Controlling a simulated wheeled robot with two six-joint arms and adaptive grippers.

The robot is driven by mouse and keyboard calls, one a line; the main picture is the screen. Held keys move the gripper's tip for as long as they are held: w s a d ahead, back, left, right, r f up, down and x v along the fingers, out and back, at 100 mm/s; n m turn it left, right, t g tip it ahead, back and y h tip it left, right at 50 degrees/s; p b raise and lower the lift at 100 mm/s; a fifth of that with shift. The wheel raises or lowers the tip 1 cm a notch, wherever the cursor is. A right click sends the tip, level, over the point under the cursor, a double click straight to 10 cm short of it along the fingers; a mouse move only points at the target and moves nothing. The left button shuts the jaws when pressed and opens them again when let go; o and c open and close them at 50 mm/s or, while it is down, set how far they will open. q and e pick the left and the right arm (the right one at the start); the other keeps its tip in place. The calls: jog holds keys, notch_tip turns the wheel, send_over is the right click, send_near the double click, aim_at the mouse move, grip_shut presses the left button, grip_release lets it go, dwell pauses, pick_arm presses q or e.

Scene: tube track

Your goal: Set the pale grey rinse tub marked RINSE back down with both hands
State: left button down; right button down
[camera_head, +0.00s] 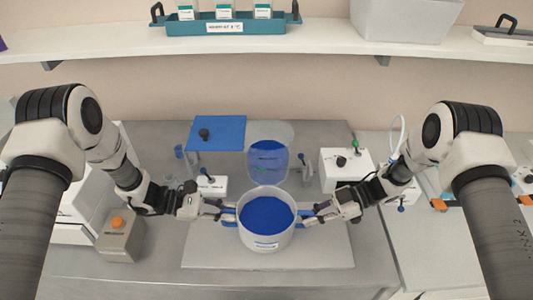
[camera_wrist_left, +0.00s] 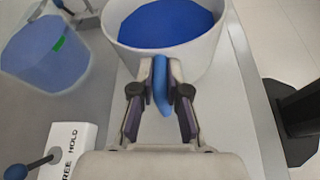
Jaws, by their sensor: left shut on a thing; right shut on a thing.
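The pale grey rinse tub (camera_head: 267,243) is at the middle of the head view, upright, with blue liquid inside and a small label on its front. It is over the light grey board (camera_head: 325,252); I cannot tell whether it touches the board. My left gripper (camera_head: 226,214) is shut on the tub's blue left handle, and my right gripper (camera_head: 309,217) is shut on the blue right handle. In the left wrist view the fingers (camera_wrist_left: 160,85) pinch the blue handle (camera_wrist_left: 161,88) beside the tub wall (camera_wrist_left: 205,55).
A clear vessel with blue liquid (camera_head: 267,165) stands behind the tub. A white box with a lever (camera_head: 213,186) is behind left, and another white box (camera_head: 345,168) is behind right. A grey box with an orange knob (camera_head: 120,240) stands at left. A blue panel (camera_head: 217,133) lies farther back.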

jog(key=shift+r, duration=0.1)
pick_arm(q)
jog(key=c, duration=1.1)
grip_release()
jog(key=shift+a+r, duration=0.1)
pick_arm(e)
jog(key=c, duration=1.4)
grip_release()
pick_arm(q)
jog(key=v, duration=1.1)
jog(key=shift+a+r, duration=0.15)
jog(key=shift+a, duration=0.2)
pick_arm(e)
jog(key=shift+o, duration=1.4)
jog(key=shift+s, duration=0.1)
pick_arm(q)
jog(key=shift+s, duration=0.1)
